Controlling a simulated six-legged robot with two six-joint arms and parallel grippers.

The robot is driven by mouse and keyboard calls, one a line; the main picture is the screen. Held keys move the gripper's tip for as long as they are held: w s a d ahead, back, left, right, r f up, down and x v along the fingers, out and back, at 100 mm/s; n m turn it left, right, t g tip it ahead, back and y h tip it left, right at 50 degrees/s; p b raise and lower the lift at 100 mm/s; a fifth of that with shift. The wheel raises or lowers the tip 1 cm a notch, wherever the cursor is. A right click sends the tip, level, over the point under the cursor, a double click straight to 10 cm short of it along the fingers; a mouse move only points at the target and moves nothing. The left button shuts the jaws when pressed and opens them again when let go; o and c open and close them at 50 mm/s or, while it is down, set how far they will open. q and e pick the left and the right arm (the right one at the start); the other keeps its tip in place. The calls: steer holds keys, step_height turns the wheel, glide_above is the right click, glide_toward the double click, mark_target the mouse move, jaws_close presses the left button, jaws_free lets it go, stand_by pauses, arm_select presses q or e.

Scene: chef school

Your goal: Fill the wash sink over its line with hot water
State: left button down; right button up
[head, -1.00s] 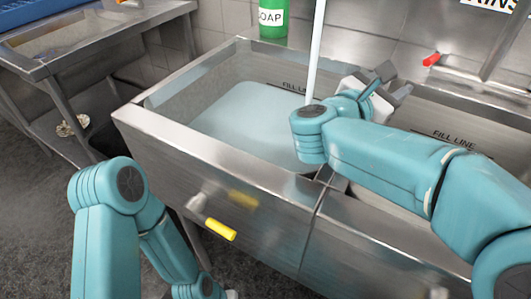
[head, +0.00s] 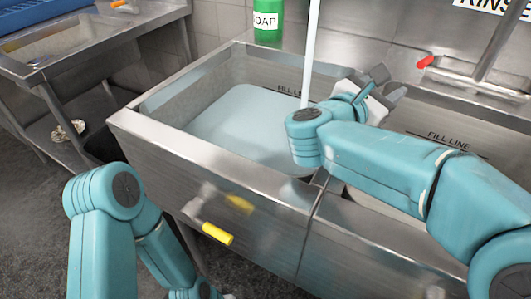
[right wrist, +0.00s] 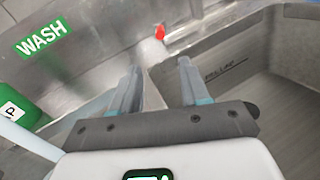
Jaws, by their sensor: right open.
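The wash sink (head: 160,140) is the left steel basin in the head view. Pale blue water (head: 240,125) stands in it, its surface seeming just below the FILL LINE mark (head: 290,91) on the back wall. A pale stream (head: 311,50) comes down into the basin, its lower end hidden by my right arm. My right gripper (head: 385,85) is open and empty over the divider; its fingers (right wrist: 157,75) point toward a red tap handle (right wrist: 160,33), apart from it. That handle also shows in the head view (head: 425,62). My left gripper is out of view below.
A yellow-handled lever (head: 217,233) sticks out from the sink front. The right basin (head: 450,150) has its own fill line. A green soap bottle (head: 268,20) stands behind the sink. A steel table (head: 90,40) is at the left.

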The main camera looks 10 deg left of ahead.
mark_target(419, 67)
steer(key=w+d+n+p, duration=0.1)
steer(key=w+d+p, duration=0.2)
steer(key=w+p, duration=0.1)
steer(key=w+d+n+p, duration=0.2)
steer(key=w+d+p, duration=0.2)
steer(key=p, duration=0.2)
steer(key=w+d+n+p, duration=0.1)
steer(key=w+d+p, duration=0.3)
steer(key=p, duration=0.1)
steer(key=shift+w+d+f+n, duration=0.1)
steer(key=shift+w+n, duration=0.2)
steer(key=shift+w, duration=0.05)
jaws_close()
